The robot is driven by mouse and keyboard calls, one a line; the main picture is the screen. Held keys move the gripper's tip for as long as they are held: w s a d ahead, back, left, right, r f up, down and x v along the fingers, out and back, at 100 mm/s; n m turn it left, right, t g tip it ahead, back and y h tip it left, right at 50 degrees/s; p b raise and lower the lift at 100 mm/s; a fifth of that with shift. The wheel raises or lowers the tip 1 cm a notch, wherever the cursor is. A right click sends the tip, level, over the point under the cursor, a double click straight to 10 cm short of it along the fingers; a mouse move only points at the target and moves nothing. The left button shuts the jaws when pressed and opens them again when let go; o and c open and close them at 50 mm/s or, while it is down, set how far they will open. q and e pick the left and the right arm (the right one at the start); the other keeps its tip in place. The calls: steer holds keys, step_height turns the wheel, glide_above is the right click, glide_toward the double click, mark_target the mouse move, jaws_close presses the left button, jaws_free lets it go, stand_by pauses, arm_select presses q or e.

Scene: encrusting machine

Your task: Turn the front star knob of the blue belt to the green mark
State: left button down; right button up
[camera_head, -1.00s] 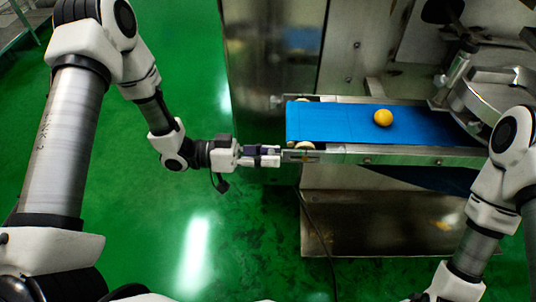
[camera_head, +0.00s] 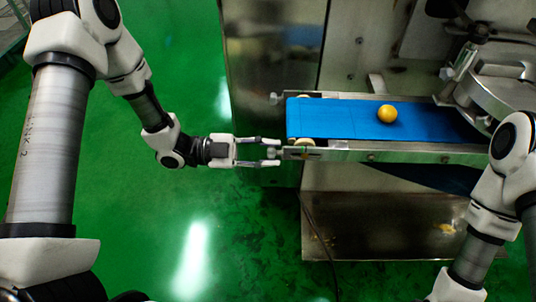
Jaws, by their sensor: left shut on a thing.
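The blue belt (camera_head: 345,119) runs to the right from its rounded left end, with metal rails along both sides. My left gripper (camera_head: 271,152) is at the left end of the front rail (camera_head: 385,155), its two fingers one above the other in the picture. It is shut on the front star knob, which is mostly hidden between the fingertips. Small coloured marks on the rail end beside it are too small to read. Part of my right arm shows at the right; its gripper is out of view.
A yellow ball (camera_head: 387,113) lies on the belt. A grey knob (camera_head: 275,98) sticks out at the back rail's left end. A metal machine head (camera_head: 497,95) stands over the belt's right end. Green floor is open at the left, and a dark cable hangs below the belt.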

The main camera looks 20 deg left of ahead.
arm_select(q)
steer(key=m+b, duration=0.1)
steer(key=m, duration=0.1)
steer(key=m+b, duration=0.1)
steer(key=shift+f+m, duration=0.2)
steer(key=shift+m, duration=0.2)
steer(key=m+b, duration=0.3)
steer(key=shift+m, duration=0.3)
steer(key=m+b, duration=0.7)
steer(key=b, duration=0.1)
steer(key=shift+f+b, duration=0.2)
steer(key=shift+b, duration=0.2)
steer(key=m+b, duration=0.7)
steer(key=b, duration=0.5)
steer(key=shift+r, duration=0.1)
steer(key=shift+r+m+b, duration=0.3)
steer(key=shift+m+b, duration=0.5)
steer(key=c, duration=0.8)
jaws_free()
steer(key=shift+c, duration=0.2)
steer(key=shift+r, duration=0.1)
